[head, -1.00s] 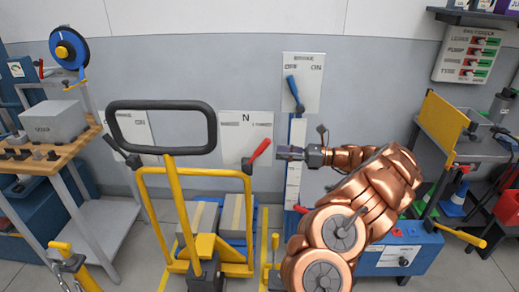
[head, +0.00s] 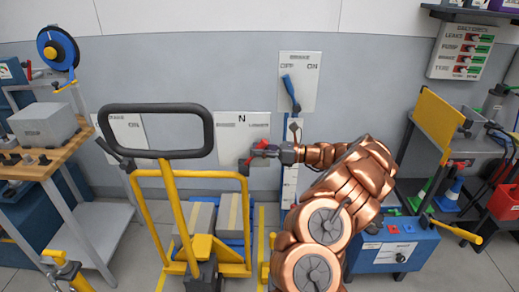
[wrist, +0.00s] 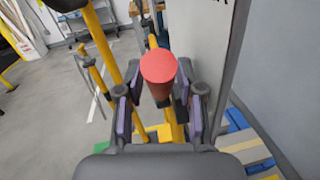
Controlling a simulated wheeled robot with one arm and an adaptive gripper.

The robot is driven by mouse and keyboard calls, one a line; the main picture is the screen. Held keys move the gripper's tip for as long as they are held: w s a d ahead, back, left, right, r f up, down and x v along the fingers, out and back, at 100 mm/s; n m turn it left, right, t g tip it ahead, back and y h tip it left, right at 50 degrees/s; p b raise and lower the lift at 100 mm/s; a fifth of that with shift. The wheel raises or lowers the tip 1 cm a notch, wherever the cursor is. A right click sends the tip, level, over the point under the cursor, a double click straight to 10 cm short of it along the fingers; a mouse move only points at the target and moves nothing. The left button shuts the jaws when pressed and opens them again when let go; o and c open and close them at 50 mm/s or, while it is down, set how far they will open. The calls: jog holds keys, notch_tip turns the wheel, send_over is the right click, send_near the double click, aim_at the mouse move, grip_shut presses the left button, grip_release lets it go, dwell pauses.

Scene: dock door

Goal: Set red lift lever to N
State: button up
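The red lift lever (head: 259,150) is on a white wall plate (head: 229,125) marked N at top centre, with smaller labels left and right. The lever leans up and to the right from its dark pivot, towards the right-hand label. My gripper (head: 268,153) is at the lever, reaching in from the right. In the wrist view the lever's round red end (wrist: 158,67) stands between my gripper's two fingers (wrist: 159,115). My gripper partly hides the lever in the head view.
A yellow pallet truck with a black loop handle (head: 155,152) stands in front, close left of the lever. A blue lever (head: 291,93) on another plate is above right. A workbench (head: 45,160) is at left; a blue box (head: 395,250) stands at lower right.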

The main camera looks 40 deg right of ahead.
grip_shut()
dwell(0.6)
